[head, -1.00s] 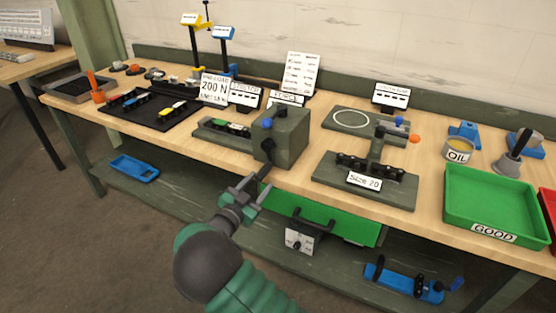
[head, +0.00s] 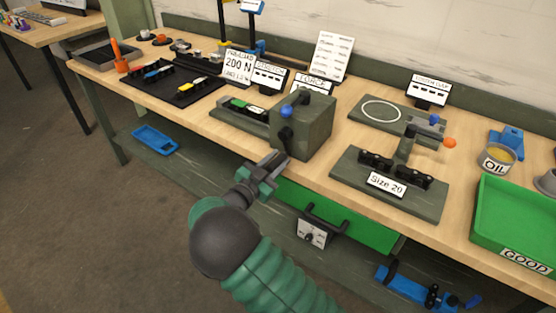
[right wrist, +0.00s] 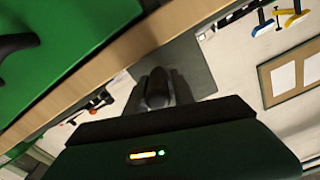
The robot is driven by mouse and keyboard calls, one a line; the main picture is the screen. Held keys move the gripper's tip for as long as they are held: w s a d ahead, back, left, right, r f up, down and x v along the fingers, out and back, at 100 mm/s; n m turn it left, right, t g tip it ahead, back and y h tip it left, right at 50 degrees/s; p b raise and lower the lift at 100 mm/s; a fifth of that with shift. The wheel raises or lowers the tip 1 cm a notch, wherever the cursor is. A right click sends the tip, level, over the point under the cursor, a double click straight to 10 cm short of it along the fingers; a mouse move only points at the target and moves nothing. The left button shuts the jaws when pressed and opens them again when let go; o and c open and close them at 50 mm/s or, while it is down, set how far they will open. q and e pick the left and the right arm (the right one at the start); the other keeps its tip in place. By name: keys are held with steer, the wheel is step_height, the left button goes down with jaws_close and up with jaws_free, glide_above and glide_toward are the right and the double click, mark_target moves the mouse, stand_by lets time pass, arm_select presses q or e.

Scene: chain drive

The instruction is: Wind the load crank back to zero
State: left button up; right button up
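The grey-green box (head: 312,127) stands at the front edge of the bench in the head view. A dark crank arm (head: 285,134) hangs down on its left face, below a blue knob (head: 286,111). My right gripper (head: 268,168) is at the lower end of this crank, in front of the box, its fingers around the dark grip. In the right wrist view, a dark rounded grip (right wrist: 157,88) sits between the two grey fingers, with no clear gap beside it. The fingers hide part of the grip. My left gripper is out of view.
A green drawer front (head: 345,222) with a dark-handled white panel (head: 312,232) lies below the bench edge, close to my right arm. The Size 20 fixture (head: 400,202) stands to the right of the box. A green GOOD tray (head: 512,215) is farther right.

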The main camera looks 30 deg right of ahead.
steer(key=shift+w, duration=0.1)
steer(key=shift+c, duration=1.2)
steer(key=shift+d, duration=0.2)
jaws_close()
steer(key=shift+d, duration=0.25)
